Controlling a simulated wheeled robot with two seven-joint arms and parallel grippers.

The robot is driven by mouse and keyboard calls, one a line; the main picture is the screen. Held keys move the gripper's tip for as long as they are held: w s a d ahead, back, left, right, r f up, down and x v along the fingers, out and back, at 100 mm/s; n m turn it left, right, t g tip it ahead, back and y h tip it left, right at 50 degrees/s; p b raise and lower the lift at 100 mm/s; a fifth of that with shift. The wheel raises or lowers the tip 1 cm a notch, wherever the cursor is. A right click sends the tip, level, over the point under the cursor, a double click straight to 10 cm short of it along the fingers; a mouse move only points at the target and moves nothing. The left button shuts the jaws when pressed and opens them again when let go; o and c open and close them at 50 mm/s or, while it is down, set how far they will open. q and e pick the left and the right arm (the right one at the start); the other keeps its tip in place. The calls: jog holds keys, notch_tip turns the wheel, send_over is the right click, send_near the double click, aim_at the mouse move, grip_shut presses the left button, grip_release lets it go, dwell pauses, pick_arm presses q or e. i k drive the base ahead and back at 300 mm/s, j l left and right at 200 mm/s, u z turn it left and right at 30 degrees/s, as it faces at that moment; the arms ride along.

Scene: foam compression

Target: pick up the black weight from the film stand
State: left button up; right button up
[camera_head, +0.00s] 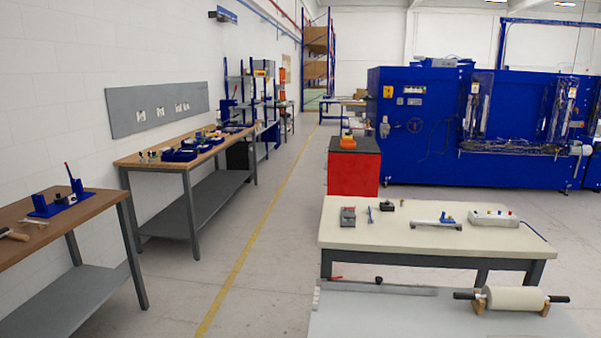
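No part of either gripper shows in the head view. At the lower right a cream roll (515,298) with black ends lies across wooden supports (480,304) on a pale grey table (420,318). It may be the film stand, but I cannot tell for sure. A small black piece (378,280) sits at the far edge of that table, by a thin grey strip. I cannot tell whether it is the black weight. No clear black weight shows on the roll's supports.
A cream-topped table (440,236) behind holds small tools and a power strip (493,218). A red cabinet (352,172) and blue machine (430,125) stand beyond. Wooden workbenches (180,152) line the left wall. A clear aisle with a yellow floor line (250,240) runs between.

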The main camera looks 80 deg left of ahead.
aim_at(59, 200)
jog(key=u, duration=4.2)
jog(key=i+j+u, duration=0.1)
jog(key=i, duration=0.35)
jog(key=i+j+u, duration=0.1)
jog(key=i+j, duration=0.15)
jog(key=i, duration=0.2)
jog(key=i+l+z, duration=0.1)
jog(key=i+z, duration=0.75)
jog(key=i+j+z, duration=0.25)
jog(key=i+z, duration=0.6)
jog(key=i, duration=1.25)
jog(key=i+u, duration=0.45)
jog(key=i+l+u, duration=0.25)
jog(key=i+u, duration=0.25)
jog(key=i+l+u, duration=0.45)
jog(key=i+j, duration=0.05)
jog(key=i, duration=0.1)
